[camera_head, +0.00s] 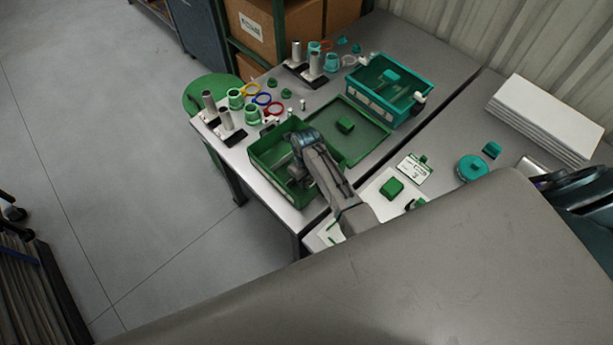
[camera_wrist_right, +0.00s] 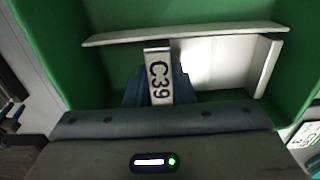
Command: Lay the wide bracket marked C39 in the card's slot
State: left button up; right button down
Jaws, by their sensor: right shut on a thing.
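My right gripper (camera_head: 298,172) reaches down into a green open crate (camera_head: 262,160) on the table. In the right wrist view, it (camera_wrist_right: 160,88) is shut on the grey bracket marked C39 (camera_wrist_right: 159,80), with the mark facing the camera. A long pale strip (camera_wrist_right: 195,34) runs across the marked piece's far end; I cannot tell whether they are one part. A white panel (camera_wrist_right: 215,68) lies beyond, between green walls. A white card with printing (camera_head: 414,169) lies on the table right of the crate. My left gripper is not in view.
A green tray (camera_head: 375,142) holding a green block (camera_head: 346,125) adjoins the crate. A teal crate (camera_head: 366,92) stands behind it. Cylinders and coloured rings crowd the table's far left. A teal round part (camera_head: 471,168) and stacked white sheets (camera_head: 545,118) are at right.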

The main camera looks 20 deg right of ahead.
jog(key=shift+f, duration=0.15)
jog(key=shift+f, duration=0.3)
jog(key=shift+f, duration=0.1)
dwell(0.8)
jog(key=c, duration=0.7)
grip_release()
jog(key=shift+c, duration=0.2)
